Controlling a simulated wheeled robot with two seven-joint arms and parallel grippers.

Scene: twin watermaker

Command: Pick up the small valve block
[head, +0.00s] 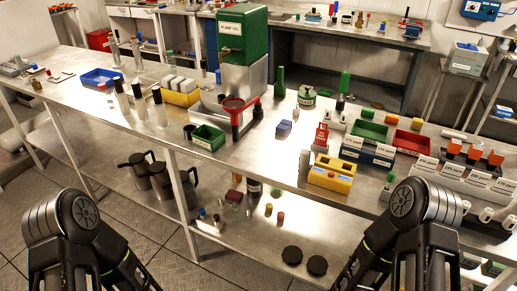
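No block carries a readable "valve" label, so I cannot tell for sure which thing is the small valve block. A small blue block (285,127) lies alone on the middle of the steel bench (255,148). My left and right arm links show at the bottom left and bottom right corners. The fingertips of both grippers are out of the picture, and neither arm touches anything on the bench.
A green machine labelled "PUMP OIL" (242,38) stands behind a red ring stand (238,107). A green bin (208,137) is left of it. Trays (369,131) and labelled racks (465,178) crowd the right. The lower shelf (235,195) holds steel jugs (137,172) and black discs (292,255).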

